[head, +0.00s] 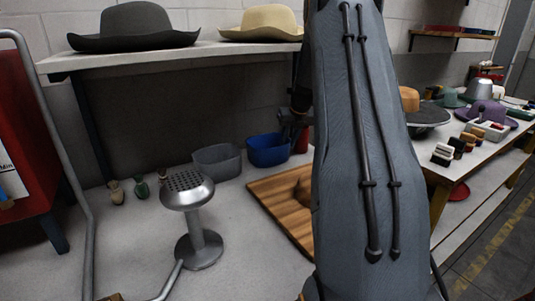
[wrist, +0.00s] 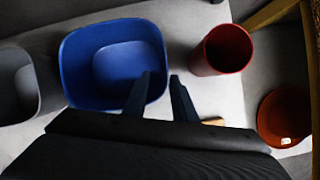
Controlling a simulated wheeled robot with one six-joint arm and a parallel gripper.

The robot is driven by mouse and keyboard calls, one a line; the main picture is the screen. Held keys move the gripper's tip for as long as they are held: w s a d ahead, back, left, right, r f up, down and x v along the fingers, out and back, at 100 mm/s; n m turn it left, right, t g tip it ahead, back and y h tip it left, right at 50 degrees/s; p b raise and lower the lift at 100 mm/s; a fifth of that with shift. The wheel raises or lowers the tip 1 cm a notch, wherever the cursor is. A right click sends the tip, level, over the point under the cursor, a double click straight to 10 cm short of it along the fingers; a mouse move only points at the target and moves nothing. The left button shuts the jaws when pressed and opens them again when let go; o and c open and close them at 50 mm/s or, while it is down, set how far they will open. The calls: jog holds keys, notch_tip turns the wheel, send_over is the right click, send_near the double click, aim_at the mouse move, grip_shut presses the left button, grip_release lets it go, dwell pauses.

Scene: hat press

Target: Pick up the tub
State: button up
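A blue tub (head: 268,152) stands on the grey surface toward the back in the head view. From above in the wrist view, the same blue tub (wrist: 78,75) looks empty. A grey tub (head: 217,161) stands just left of it; part of the grey tub (wrist: 14,88) shows at the wrist view's left edge. My gripper (wrist: 161,76) is open and empty. Its left finger overlaps the blue tub's inside and its right finger is outside the tub's right wall. I cannot tell how far the fingertips are above the rim. My arm hides part of the head view.
A red cylindrical container (wrist: 221,50) stands close to the right of the blue tub. A reddish round dish (wrist: 284,117) lies farther right. A wooden board (head: 272,196) is in front of the tubs, and a metal stand (head: 200,215) is front left. A shelf (head: 185,53) with hats is above.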

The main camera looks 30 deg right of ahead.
jog(key=x, duration=0.4)
jog(key=shift+d+f+p, duration=0.1)
jog(key=shift+d+p, duration=0.05)
jog(key=shift+p, duration=0.15)
jog(key=shift+c, duration=0.3)
grip_shut()
